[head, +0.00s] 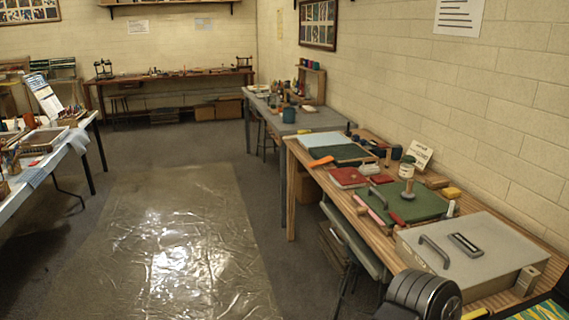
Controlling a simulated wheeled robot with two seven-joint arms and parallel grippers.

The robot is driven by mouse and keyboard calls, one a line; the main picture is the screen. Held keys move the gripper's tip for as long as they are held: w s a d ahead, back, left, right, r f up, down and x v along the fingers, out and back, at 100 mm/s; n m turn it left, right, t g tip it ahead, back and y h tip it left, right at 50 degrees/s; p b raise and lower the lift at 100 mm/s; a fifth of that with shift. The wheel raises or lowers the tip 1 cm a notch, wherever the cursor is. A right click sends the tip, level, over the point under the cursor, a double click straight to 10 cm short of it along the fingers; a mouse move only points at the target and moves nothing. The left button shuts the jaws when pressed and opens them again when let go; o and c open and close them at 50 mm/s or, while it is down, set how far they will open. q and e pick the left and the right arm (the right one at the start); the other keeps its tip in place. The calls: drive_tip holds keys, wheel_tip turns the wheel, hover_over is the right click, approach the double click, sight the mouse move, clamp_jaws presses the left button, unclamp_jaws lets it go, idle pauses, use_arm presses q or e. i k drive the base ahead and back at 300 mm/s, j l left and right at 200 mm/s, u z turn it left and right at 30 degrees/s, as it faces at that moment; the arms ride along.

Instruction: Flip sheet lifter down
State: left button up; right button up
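I cannot make out a sheet lifter for certain in the head view. A corner of a dark-rimmed tray or board with a yellow and teal pattern (545,311) shows at the bottom right, mostly cut off. A dark rounded part of my own arm shows at the bottom right, in front of the wooden table. Neither gripper's fingers are in view.
The wooden table (322,182) on the right holds a grey lidded case (480,273), a green board (425,205), red books (348,177) and small tools. A white table (50,165) stands left. Shiny plastic sheeting (165,230) covers the open floor between.

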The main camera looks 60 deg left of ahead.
sight(326, 159)
drive_tip(key=u, duration=2)
drive_tip(key=i+j+z, duration=0.1)
drive_tip(key=z, duration=0.65)
drive_tip(key=i+j+z, duration=0.2)
drive_tip(key=j, duration=0.15)
drive_tip(key=i+j+z, duration=0.2)
drive_tip(key=j, duration=0.15)
drive_tip(key=i+j+z, duration=0.2)
drive_tip(key=j, duration=0.15)
drive_tip(key=i+j+z, duration=0.2)
drive_tip(key=j, duration=0.2)
drive_tip(key=i+j, duration=0.1)
drive_tip(key=j, duration=0.35)
drive_tip(key=i+j, duration=0.15)
drive_tip(key=j, duration=0.35)
drive_tip(key=i+j+z, duration=0.1)
drive_tip(key=j, duration=0.35)
drive_tip(key=i+j, duration=0.1)
drive_tip(key=j, duration=0.35)
drive_tip(key=i+j, duration=0.1)
drive_tip(key=j, duration=0.4)
drive_tip(key=i+j+z, duration=0.1)
drive_tip(key=j, duration=0.35)
